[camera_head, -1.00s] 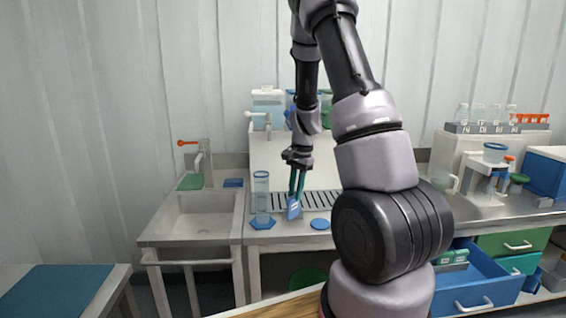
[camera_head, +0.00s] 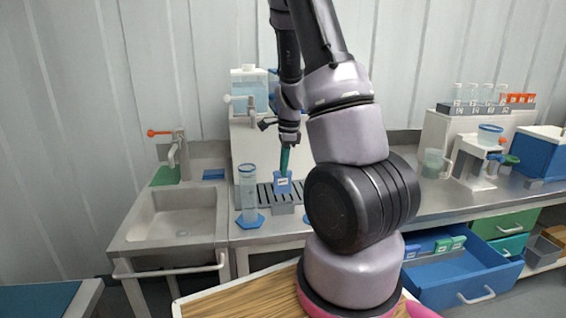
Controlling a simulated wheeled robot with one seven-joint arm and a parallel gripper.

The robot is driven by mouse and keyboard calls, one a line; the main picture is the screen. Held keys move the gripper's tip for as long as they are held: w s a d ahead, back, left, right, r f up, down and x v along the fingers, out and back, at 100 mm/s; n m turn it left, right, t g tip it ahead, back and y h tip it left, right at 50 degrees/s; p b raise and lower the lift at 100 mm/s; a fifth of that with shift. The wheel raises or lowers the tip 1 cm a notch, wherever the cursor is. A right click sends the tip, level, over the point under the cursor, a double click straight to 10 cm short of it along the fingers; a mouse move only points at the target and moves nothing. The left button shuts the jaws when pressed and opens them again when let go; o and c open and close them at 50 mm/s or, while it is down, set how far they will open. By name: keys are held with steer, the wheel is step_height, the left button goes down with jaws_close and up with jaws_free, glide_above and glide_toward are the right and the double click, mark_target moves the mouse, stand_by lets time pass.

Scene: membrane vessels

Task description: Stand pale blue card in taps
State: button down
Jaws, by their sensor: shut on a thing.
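My gripper (camera_head: 284,170) points down over the drip-grate counter and is shut on a pale blue card (camera_head: 282,183) with a white label. The card hangs upright below the fingers, just above a small grey block (camera_head: 284,209) at the grate's front. I cannot tell whether card and block touch. An orange-handled tap (camera_head: 176,143) stands behind the sink. A white-handled tap (camera_head: 244,103) is on the pale unit behind the counter. My arm hides part of the counter to the right.
A clear cylinder with a blue base (camera_head: 247,190) stands close to the card's left. The sink (camera_head: 184,212) is further left. An open blue drawer (camera_head: 455,275) at the right holds blue and green cards. Racked bottles (camera_head: 485,95) stand at the back right.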

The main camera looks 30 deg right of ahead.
mark_target(284, 185)
steer(key=shift+f, duration=3.4)
steer(key=shift+f, duration=0.25)
steer(key=c, duration=0.7)
jaws_free()
steer(key=shift+o, duration=0.2)
steer(key=r, duration=0.7)
steer(key=d+r, duration=0.1)
steer(key=r, duration=0.2)
steer(key=shift+s+r, duration=0.4)
steer(key=shift+a, duration=0.1)
